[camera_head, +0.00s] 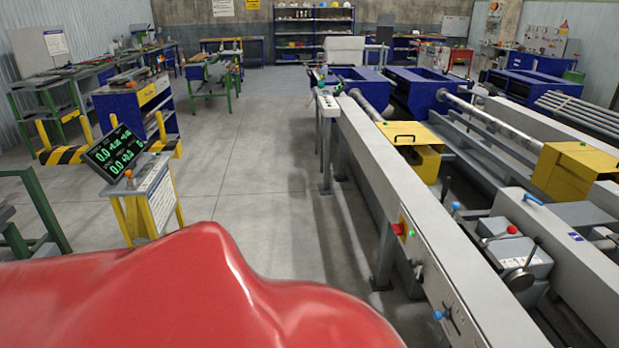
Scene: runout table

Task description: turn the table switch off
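A long grey runout table (368,160) stretches away from the lower right. On its near side face is a control plate (408,223) with a red button and a green one. Lower along the same face are a small dark knob (418,277), a dark lever (449,318) and a blue knob (438,315). I cannot tell for sure which of these is the table switch, nor its on or off position. Neither of my grippers is in view.
Yellow-covered machine parts (412,135) and a lever box (515,250) lie right of the table face. The grey floor (262,170) between is clear.

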